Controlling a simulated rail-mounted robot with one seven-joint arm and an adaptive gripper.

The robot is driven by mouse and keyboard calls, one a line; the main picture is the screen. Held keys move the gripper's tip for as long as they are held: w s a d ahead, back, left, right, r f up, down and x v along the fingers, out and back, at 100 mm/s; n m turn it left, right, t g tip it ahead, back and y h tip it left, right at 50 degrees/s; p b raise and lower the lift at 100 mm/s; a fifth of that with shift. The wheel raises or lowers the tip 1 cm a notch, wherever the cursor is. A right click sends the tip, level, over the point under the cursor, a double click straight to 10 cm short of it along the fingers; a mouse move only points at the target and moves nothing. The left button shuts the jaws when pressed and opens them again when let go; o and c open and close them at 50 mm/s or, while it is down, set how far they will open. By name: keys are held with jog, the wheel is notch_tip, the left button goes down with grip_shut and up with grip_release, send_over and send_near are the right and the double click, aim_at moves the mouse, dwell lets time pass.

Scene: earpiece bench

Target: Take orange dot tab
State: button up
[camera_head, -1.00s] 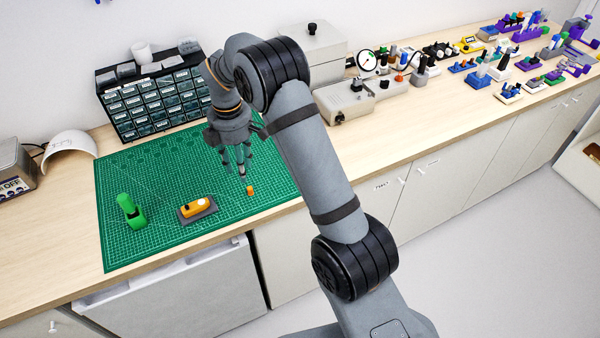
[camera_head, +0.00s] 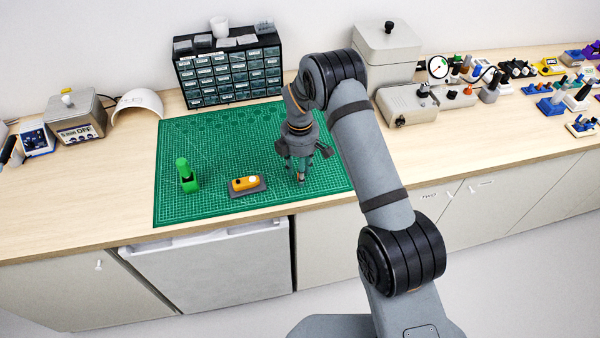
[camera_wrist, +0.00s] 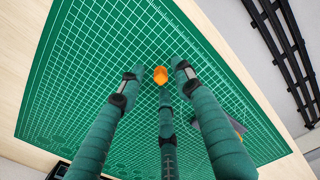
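The small orange tab (camera_wrist: 160,75) lies on the green cutting mat (camera_wrist: 85,60). In the head view only a hint of orange (camera_head: 301,178) shows among the fingertips. My three-fingered gripper (camera_wrist: 160,82) is lowered over the tab, with its fingers spread around it. It points down at the right part of the mat in the head view (camera_head: 299,177). Gaps show between the tab and the side fingertips, so the gripper looks open. Whether the middle finger touches the tab I cannot tell.
An orange device with a white button (camera_head: 244,184) sits on a grey pad left of my gripper. A green upright holder (camera_head: 186,176) stands farther left. A drawer cabinet (camera_head: 229,76) stands behind the mat, and a grey instrument (camera_head: 406,104) stands to the right.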

jog(key=shift+s+f, duration=0.1)
jog(key=shift+f, duration=0.1)
jog(key=shift+c, duration=1.1)
jog(key=c, duration=0.6)
